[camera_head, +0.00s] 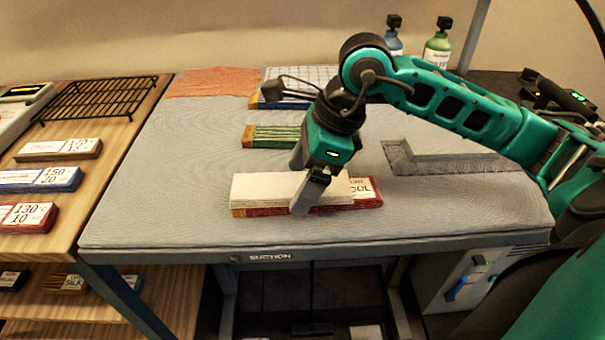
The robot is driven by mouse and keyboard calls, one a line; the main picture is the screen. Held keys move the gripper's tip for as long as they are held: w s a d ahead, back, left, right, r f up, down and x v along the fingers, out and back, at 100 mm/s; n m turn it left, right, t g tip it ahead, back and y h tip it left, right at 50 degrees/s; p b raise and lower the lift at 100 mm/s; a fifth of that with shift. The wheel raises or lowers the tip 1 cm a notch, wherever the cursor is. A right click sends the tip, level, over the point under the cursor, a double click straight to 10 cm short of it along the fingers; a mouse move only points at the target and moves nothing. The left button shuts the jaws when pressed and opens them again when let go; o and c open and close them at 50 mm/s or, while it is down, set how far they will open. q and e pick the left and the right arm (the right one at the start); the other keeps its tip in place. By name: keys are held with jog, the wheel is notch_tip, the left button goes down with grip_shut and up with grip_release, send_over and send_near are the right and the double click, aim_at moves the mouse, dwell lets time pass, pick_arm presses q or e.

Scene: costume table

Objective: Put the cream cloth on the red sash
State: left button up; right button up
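The cream cloth (258,188) is a flat folded strip lying on top of the red sash (370,198), near the front middle of the grey table. The red sash is a folded bundle with a printed label at its right end. The cloth covers its left and middle parts. My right gripper (300,182) is lowered over the cloth, one finger at the far side and one in front of the near side. The fingers are apart, astride the cloth; I cannot tell whether they press on it. My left gripper is not in view.
Behind lie a green striped bundle (270,136) and a blue one (265,102). A pink-orange cloth (213,82) lies at the back left, a grey L-shaped piece (440,162) at right. A wooden shelf with a black rack (95,98) stands left. The table's left part is clear.

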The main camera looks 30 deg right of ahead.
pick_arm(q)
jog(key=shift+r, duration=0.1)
pick_arm(e)
jog(key=shift+r, duration=0.2)
pick_arm(q)
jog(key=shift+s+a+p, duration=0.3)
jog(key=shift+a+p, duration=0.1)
jog(key=shift+p, duration=0.45)
pick_arm(e)
jog(key=v, duration=1.2)
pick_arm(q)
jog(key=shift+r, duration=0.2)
pick_arm(e)
jog(key=shift+f, duration=0.1)
